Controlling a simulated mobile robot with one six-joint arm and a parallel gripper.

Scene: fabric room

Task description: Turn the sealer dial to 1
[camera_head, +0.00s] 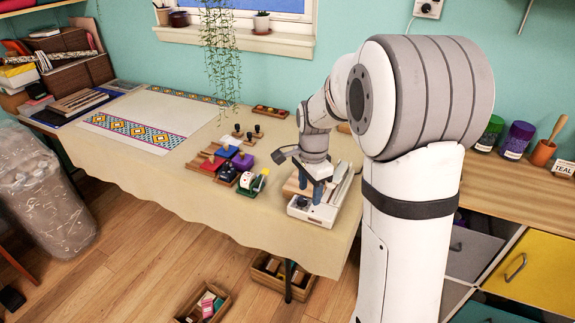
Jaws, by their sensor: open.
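The sealer (325,215), a low white machine with a long arm or bar, sits near the right front edge of the cloth-covered table. My gripper and wrist hide part of the machine.
The table (200,120) has wooden trays of colored blocks (228,152) and a small green-and-white item (252,183) left of the sealer. Patterned fabric (130,130) lies at the back left. A wooden counter (510,180) with jars stands on the right. Wooden boxes (270,275) are on the floor.

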